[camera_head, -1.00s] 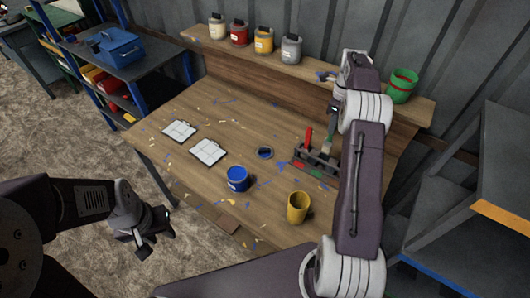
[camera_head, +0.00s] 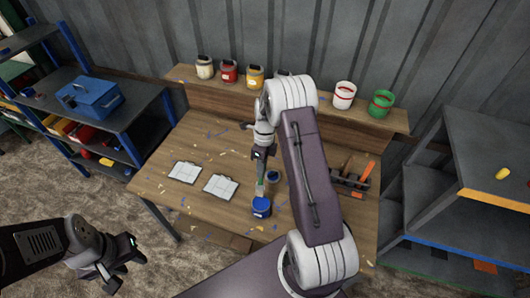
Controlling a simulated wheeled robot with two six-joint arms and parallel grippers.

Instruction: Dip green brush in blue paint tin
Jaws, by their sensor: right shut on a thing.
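The blue paint tin (camera_head: 261,208) stands upright near the front edge of the workbench. My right gripper (camera_head: 261,165) is above and just behind it, shut on the green brush (camera_head: 260,187), which points down. The brush's lower end is at the tin's far rim in the picture; I cannot tell whether it is inside the tin or just above it. My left gripper (camera_head: 113,272) is open and empty, low at the left, off the bench.
Two white tile boards (camera_head: 221,187) lie to the left. A brush rack (camera_head: 349,181) stands right of my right arm. Several tins, including a green one (camera_head: 381,103), stand on the back shelf. My arm hides part of the bench.

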